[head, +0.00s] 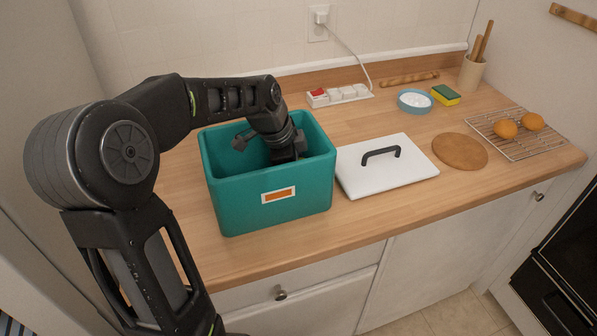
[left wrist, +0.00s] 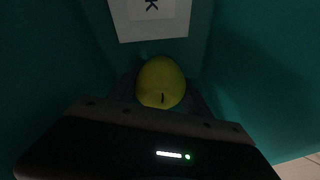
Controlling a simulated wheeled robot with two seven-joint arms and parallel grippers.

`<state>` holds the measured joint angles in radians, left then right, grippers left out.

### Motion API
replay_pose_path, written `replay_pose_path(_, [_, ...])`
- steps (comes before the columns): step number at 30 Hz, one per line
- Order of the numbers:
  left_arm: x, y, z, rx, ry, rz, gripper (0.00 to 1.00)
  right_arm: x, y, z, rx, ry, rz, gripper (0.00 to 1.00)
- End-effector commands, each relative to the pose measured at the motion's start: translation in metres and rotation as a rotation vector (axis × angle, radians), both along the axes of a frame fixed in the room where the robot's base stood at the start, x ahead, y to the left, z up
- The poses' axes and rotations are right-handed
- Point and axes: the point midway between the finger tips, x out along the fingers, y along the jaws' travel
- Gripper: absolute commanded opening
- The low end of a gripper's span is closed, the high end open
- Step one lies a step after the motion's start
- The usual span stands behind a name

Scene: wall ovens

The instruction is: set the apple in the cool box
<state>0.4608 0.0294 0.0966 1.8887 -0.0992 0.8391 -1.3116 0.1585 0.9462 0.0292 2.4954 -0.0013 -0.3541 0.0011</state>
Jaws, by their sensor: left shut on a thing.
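The teal cool box (head: 240,202) stands open on the wooden counter, with an orange and white label on its front. My left gripper (head: 287,156) reaches down inside it; its fingertips are hidden behind the front wall in the head view. In the left wrist view the yellow-green apple (left wrist: 161,82) is between the dark fingers, stem toward the camera, and the gripper is shut on it. Teal walls surround it. Whether the apple touches the box floor I cannot tell. My right gripper is not in view.
A white lid (head: 385,167) with a black handle lies right of the box. Behind are a power strip (head: 339,95), a blue bowl (head: 415,101) and a sponge (head: 446,95). A round board (head: 459,151) and a rack (head: 512,139) with two orange-brown round items stand further right. A white marked panel (left wrist: 150,20) shows inside the box.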

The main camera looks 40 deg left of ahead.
Motion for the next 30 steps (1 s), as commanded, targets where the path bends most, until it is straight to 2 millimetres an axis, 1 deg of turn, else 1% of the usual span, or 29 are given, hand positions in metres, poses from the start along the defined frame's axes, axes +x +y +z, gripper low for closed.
replay_pose_path(1, [-0.0003, -0.0001, -0.0045, -0.001, 0.001, 0.0, 0.1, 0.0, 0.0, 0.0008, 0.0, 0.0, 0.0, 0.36])
replay_pose_path(3, [0.0001, 0.0001, -0.0071, 0.0, -0.001, 0.0, 0.1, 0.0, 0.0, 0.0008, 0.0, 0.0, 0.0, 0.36])
replay_pose_path(10, [0.0002, 0.0001, -0.0072, 0.001, -0.002, -0.001, 0.1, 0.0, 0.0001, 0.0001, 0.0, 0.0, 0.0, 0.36])
replay_pose_path(13, [0.0002, 0.0001, -0.011, 0.001, -0.002, -0.001, 0.1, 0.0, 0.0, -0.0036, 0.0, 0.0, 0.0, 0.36])
replay_pose_path(14, [0.0, 0.0001, -0.011, 0.001, -0.001, -0.001, 0.57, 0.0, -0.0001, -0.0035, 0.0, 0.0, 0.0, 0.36])
replay_pose_path(21, [-0.0002, -0.0001, -0.01, 0.0, 0.0, -0.001, 0.77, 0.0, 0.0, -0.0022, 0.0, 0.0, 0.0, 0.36])
replay_pose_path(22, [-0.0003, -0.0002, -0.01, 0.0, 0.0, 0.0, 0.79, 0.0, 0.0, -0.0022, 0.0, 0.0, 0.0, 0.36])
replay_pose_path(30, [-0.001, -0.0007, -0.0099, -0.002, 0.002, -0.001, 0.79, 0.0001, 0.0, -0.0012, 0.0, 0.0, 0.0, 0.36])
